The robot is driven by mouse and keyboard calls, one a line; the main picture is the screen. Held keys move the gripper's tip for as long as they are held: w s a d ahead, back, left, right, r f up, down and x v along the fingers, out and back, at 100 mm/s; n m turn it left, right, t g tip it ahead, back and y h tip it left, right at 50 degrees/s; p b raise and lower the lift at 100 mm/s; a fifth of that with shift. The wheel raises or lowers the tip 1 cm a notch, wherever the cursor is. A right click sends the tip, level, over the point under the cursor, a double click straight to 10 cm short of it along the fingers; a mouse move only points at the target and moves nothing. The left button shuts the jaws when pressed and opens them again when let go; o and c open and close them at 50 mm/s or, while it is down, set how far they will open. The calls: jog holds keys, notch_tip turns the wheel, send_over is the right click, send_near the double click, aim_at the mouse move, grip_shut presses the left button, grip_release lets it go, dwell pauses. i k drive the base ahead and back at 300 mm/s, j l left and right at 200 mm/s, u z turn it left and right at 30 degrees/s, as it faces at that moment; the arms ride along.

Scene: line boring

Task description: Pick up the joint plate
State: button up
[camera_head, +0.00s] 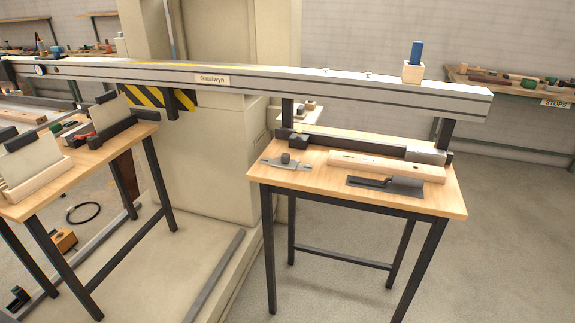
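My gripper is not in view.
A pale wooden bar (385,167) lies behind the dark piece; a long dark bar (350,143) runs along the table's back. A long grey beam (300,82) labelled "Gatelwyn" passes above and behind. Another loaded table (95,155) stands left. Floor at right is clear.

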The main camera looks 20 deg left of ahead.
aim_at(285, 163)
jog(key=i+j, duration=0.5)
jog(key=j, duration=0.15)
jog(key=i+j, duration=0.5)
jog(key=j, duration=0.15)
jog(key=j+u, duration=0.05)
